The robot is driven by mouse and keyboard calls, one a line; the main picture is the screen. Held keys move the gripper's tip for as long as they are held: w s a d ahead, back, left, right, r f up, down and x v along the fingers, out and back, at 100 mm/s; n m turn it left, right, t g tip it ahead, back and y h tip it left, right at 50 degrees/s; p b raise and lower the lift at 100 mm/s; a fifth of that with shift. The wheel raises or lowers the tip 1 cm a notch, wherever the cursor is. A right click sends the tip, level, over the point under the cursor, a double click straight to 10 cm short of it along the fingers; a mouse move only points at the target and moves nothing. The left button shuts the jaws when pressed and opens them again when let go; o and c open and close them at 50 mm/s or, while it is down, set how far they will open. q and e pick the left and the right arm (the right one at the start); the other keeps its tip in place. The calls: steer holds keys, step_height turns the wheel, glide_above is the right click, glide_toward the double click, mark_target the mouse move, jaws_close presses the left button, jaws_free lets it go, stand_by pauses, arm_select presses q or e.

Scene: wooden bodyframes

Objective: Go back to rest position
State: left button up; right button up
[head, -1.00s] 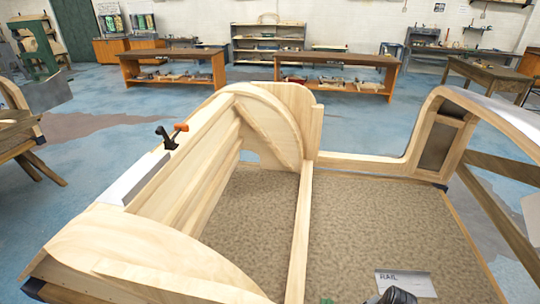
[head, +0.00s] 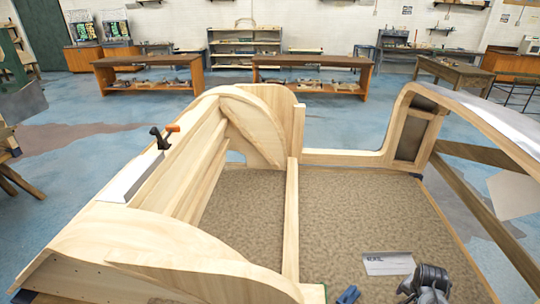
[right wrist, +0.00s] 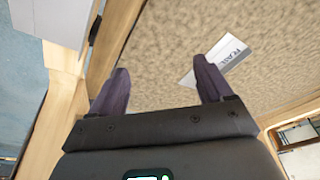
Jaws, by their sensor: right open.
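My right gripper (head: 430,278) shows at the bottom right of the head view, over the speckled floor panel of the wooden bodyframe. In the right wrist view its two dark fingers (right wrist: 161,65) are spread apart with nothing between them. A printed card (head: 388,264) lies on the panel just beyond the gripper. The card also shows beside the right-hand finger in the right wrist view (right wrist: 222,61). My left gripper is not in the head view.
The wooden bodyframe (head: 291,225) fills the foreground, with curved sides and a middle bar. A clamp with an orange handle (head: 163,136) sits on its left rail. A small blue object (head: 348,294) lies at the bottom edge. Workbenches (head: 150,72) stand behind, with open blue floor between.

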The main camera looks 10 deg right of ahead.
steer(key=s+d+r+h, duration=0.3)
steer(key=d+r+h, duration=0.1)
steer(key=d+r, duration=1.05)
steer(key=s+a+f+n+t+y, duration=0.1)
steer(key=s+a+f+n+y, duration=0.3)
steer(key=a, duration=1.1)
steer(key=s+a+f+n+y, duration=0.1)
steer(key=s+a+f+n, duration=0.2)
steer(key=s+a+n, duration=0.8)
steer(key=s+a+f+t+y, duration=0.1)
steer(key=s+a+f+y, duration=0.15)
steer(key=a, duration=1.75)
step_height(320, 180, up, 26)
steer(key=p, duration=2.7)
steer(key=shift+s+d+r+h, duration=0.2)
steer(key=shift+s+d+h, duration=0.05)
steer(key=shift+d+h, duration=0.1)
